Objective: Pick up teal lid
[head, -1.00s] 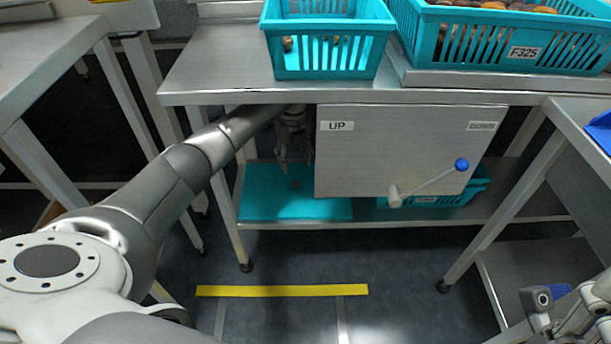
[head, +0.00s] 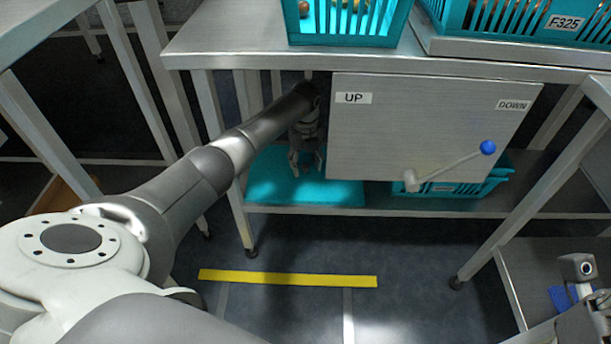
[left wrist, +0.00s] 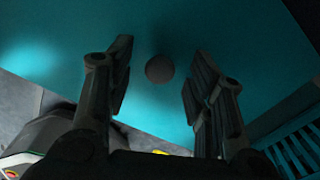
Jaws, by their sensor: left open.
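The teal lid (head: 300,188) lies flat on the lower shelf of the steel table, left of the metal panel. In the left wrist view the lid (left wrist: 150,105) fills most of the picture, with a dark round knob (left wrist: 160,68) on it. My left gripper (head: 307,168) is over the lid under the tabletop. In the left wrist view its two fingers (left wrist: 160,85) are spread, one on each side of the knob, with nothing between them that they touch. My right gripper's fingers cannot be made out; part of my right arm shows at the lower right of the head view.
A metal panel (head: 430,125) marked UP and DOWN, with a blue-knobbed lever (head: 450,166), hangs right beside my left gripper. A teal crate (head: 470,188) stands behind it on the shelf. Teal baskets (head: 345,38) stand on the tabletop (head: 235,40) above.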

